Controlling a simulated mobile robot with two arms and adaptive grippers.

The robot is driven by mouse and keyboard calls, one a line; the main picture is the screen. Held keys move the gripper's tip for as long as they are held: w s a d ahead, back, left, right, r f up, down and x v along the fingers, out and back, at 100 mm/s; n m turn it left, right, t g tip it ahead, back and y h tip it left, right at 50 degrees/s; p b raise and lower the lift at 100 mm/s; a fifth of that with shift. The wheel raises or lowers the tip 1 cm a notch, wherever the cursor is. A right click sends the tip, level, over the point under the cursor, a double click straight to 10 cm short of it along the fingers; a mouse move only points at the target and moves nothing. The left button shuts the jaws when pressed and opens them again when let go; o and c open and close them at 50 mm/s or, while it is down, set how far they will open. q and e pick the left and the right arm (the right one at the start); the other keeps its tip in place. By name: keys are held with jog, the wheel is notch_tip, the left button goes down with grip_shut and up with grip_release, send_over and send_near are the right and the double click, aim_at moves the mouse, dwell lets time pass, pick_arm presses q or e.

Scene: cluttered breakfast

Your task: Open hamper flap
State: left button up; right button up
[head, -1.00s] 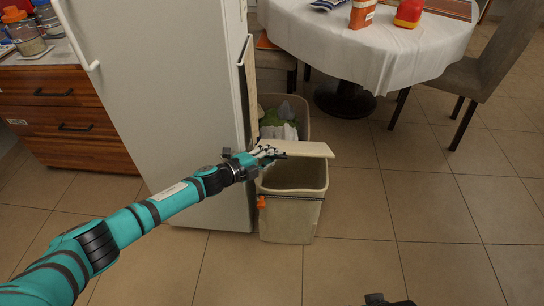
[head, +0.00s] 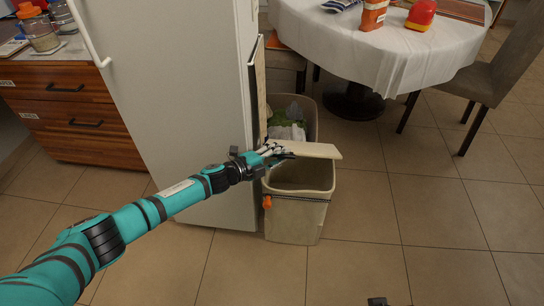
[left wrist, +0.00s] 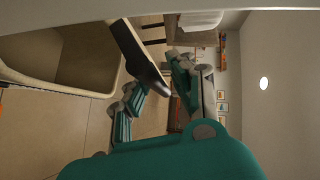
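The hamper (head: 293,221) is a beige bin beside the white fridge, with an orange tab on its front left. Its front compartment is open at the top and looks empty. A pale flap (head: 318,151) stands raised at the back of that opening, and another panel (head: 259,88) stands upright against the fridge side. My left gripper (head: 277,153) is at the left end of the raised flap, seemingly touching it; its finger gap is unclear. In the left wrist view the hamper's inside (left wrist: 85,58) shows at upper left. Only a dark tip, perhaps my right gripper (head: 377,301), shows at the bottom edge.
The fridge (head: 165,100) stands close on the left. Green and grey cloth (head: 287,122) lies in the rear compartment. A round table with a white cloth (head: 375,55) and chairs (head: 500,75) stand behind. The floor to the right and front is clear.

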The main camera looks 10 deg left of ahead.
pick_arm(q)
jog(key=v, duration=1.2)
jog(key=shift+w, duration=0.1)
